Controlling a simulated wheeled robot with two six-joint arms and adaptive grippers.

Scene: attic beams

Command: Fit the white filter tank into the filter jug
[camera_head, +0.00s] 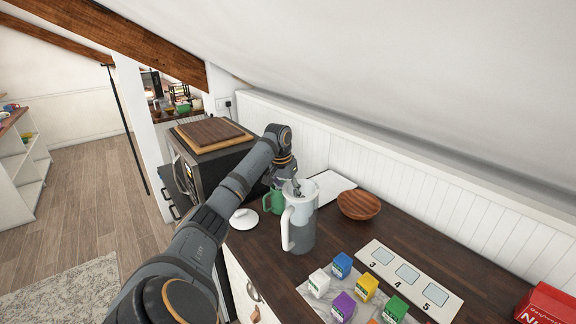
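The filter jug (302,238) stands upright on the dark wooden counter. It has a grey see-through lower body and a white handle on its left side. A paler, whitish part fills its upper half, which looks like the white filter tank (304,206) inside the jug; I cannot tell how far down it sits. My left arm reaches in from the lower left, and my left gripper (297,187) points down at the jug's mouth. Its fingers are small and partly hidden, so I cannot tell whether they hold the tank's rim. My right gripper is not in view.
A white round lid (243,218) and a green mug (275,201) are left of the jug. A wooden bowl (358,204) and a white board (333,184) lie behind it. Coloured cartons (366,287) and a numbered panel (408,275) are at right. A microwave (214,165) stands at left.

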